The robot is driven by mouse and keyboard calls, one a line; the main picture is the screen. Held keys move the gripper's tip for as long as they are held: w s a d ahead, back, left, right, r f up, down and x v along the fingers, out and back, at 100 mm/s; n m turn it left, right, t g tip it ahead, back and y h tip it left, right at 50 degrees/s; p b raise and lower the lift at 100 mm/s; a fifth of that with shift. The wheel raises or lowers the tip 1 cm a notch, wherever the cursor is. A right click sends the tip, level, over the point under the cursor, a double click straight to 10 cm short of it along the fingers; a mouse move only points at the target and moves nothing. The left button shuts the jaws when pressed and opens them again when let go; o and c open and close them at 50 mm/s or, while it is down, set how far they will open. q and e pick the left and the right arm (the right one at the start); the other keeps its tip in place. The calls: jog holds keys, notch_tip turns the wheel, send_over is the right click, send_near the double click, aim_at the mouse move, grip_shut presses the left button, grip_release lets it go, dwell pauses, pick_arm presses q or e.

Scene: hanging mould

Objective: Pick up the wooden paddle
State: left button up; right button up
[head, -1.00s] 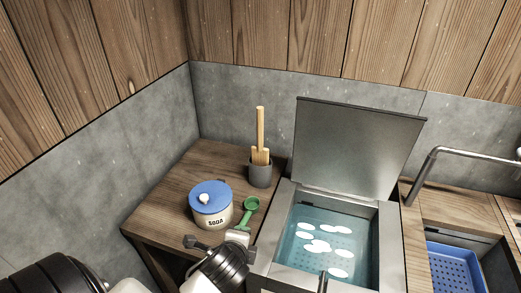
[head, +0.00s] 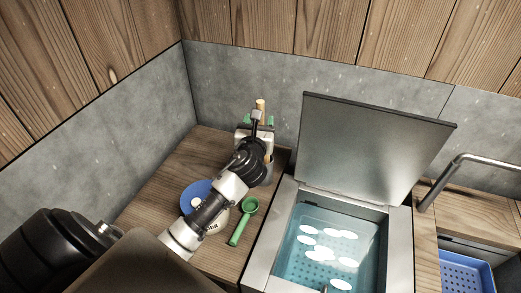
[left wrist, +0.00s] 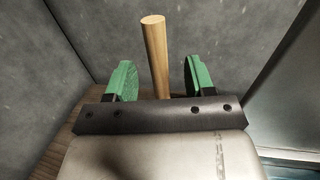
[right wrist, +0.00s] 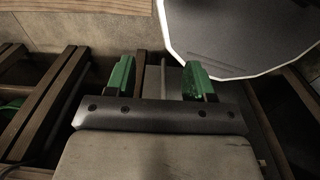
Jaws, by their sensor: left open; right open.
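The wooden paddle stands upright in a grey holder on the wooden counter. Its pale handle top (head: 260,104) shows above my left gripper (head: 257,120) in the head view; its lower part and most of the holder are hidden by my arm. In the left wrist view the handle (left wrist: 155,55) rises between the green pads of my left gripper (left wrist: 158,80), with a gap on both sides. My left gripper is open. My right gripper (right wrist: 157,80) is open, with nothing held between its pads; I do not make it out in the head view.
A blue-lidded soda jar (head: 190,194) and a green scoop (head: 246,216) are on the counter, the jar partly behind my left arm. To the right is a water basin (head: 285,240) with white pieces and a raised lid (head: 365,150). Grey walls enclose the corner.

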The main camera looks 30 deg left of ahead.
pick_arm(q)
jog(key=p+x, duration=0.1)
jog(key=x, duration=0.5)
jog(key=shift+s+a+f, duration=0.1)
jog(key=shift+c, duration=0.8)
jog(key=c, duration=0.7)
jog(key=shift+c, duration=0.5)
pick_arm(e)
jog(key=shift+w+a+r, duration=0.2)
jog(key=shift+w+r, duration=0.15)
jog(key=shift+w, duration=0.25)
jog(key=shift+w+a+r, duration=0.15)
jog(key=shift+w+r, duration=0.2)
jog(key=shift+w, duration=0.25)
jog(key=shift+w, duration=0.1)
